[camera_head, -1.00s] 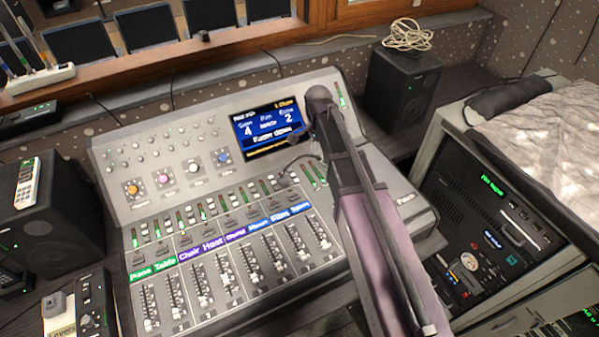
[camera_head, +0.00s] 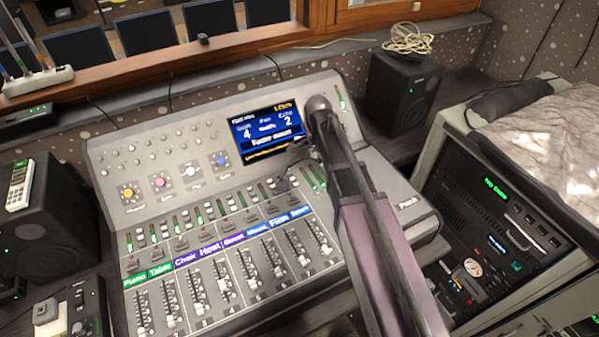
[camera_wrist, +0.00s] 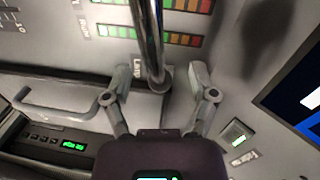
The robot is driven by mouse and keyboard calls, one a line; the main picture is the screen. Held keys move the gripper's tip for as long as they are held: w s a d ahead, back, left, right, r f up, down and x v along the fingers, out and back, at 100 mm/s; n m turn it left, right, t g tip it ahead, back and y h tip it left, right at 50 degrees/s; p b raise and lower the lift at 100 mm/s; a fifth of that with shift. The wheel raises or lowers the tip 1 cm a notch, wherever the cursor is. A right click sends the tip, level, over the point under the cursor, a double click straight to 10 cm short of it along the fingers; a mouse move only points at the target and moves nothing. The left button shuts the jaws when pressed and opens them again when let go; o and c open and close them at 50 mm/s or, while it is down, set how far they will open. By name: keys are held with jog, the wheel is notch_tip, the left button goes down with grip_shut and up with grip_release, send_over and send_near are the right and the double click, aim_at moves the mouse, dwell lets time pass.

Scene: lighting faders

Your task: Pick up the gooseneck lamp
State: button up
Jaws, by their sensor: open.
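The gooseneck lamp (camera_wrist: 147,30) shows in the wrist view as a shiny chrome tube. It runs from the top edge down to the panel by the "Lamp" label. My gripper (camera_wrist: 158,82) is open, with one finger on each side of the tube's lower end. I cannot tell whether either finger touches it. The lamp's head is out of the wrist view. In the head view my gripper (camera_head: 289,168) is small and dark over the mixing console (camera_head: 115,190), below its screen. The lamp is not clear there; my arm covers part of that area.
The console's screen (camera_head: 266,135) and fader rows lie close to my gripper. A black speaker (camera_head: 405,92) with a coiled cable (camera_head: 408,38) on it stands behind at the right. An equipment rack (camera_head: 490,235) is at the right. Another speaker (camera_head: 42,220) is at the left.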

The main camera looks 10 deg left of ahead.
grip_shut()
jog(key=shift+r, duration=0.15)
notch_tip(320, 180, up, 3)
jog(key=p, duration=0.3)
jog(key=shift+r+p, duration=0.2)
jog(key=shift+p, duration=0.15)
jog(key=s+d, duration=0.1)
jog(key=s, duration=0.4)
jog(key=s+d+r+p, duration=0.1)
jog(key=s+d, duration=0.1)
jog(key=s, duration=0.3)
jog(key=s+d, duration=0.2)
jog(key=s, duration=0.3)
jog(key=shift+s+r, duration=0.1)
jog(key=shift+r, duration=0.1)
jog(key=shift+s+a+r+p, duration=0.65)
jog(key=shift+a+r+p, duration=0.3)
jog(key=shift+p, duration=0.2)
jog(key=shift+a, duration=0.1)
dwell(0.3)
